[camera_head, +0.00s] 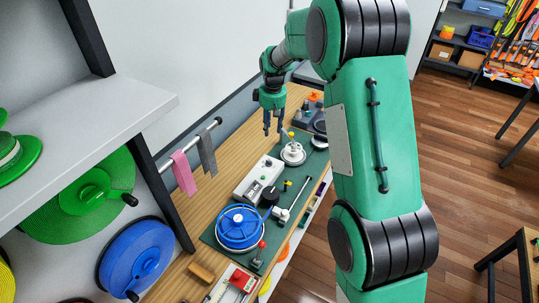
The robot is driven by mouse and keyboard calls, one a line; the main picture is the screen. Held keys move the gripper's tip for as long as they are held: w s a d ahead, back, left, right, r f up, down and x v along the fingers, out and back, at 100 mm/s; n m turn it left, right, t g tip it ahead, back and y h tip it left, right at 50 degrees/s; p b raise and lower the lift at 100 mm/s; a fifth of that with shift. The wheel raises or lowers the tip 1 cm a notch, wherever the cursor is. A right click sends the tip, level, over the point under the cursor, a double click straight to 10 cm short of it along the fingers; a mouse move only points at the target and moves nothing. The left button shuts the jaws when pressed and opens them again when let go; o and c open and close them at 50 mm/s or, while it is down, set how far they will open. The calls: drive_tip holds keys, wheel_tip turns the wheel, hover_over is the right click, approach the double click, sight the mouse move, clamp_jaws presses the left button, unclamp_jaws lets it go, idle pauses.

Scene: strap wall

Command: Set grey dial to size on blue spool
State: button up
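A round pale grey dial-like piece (293,154) lies on the green mat, with a small yellow part at its top edge. A blue spool (240,236) lies flat on the nearer end of the mat. A second blue spool (137,262) hangs on the rack at lower left. No size marking on either spool can be read from here. My gripper (272,131) points down above the bench, left of and a little above the grey piece in the picture. Its fingers are apart with nothing between them, and it appears clear of the grey piece.
A white box device (258,178) stands between the grey piece and the flat blue spool. A rail (190,144) with pink and grey straps runs along the wall. A red-topped device (240,278) is at the near end. Green spools (85,195) hang at left.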

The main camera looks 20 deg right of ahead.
drive_tip(key=n+g+p, duration=0.1)
drive_tip(key=n+p, duration=0.1)
drive_tip(key=p, duration=0.3)
hover_over(269, 163)
wheel_tip(269, 163, down, 11)
drive_tip(key=shift+w+d+f, duration=0.1)
drive_tip(key=shift+w+d, duration=0.15)
drive_tip(key=shift+w, duration=0.25)
drive_tip(key=shift+f, duration=0.15)
drive_tip(key=shift+f+p, duration=0.7)
drive_tip(key=shift+f, duration=6.05)
clamp_jaws()
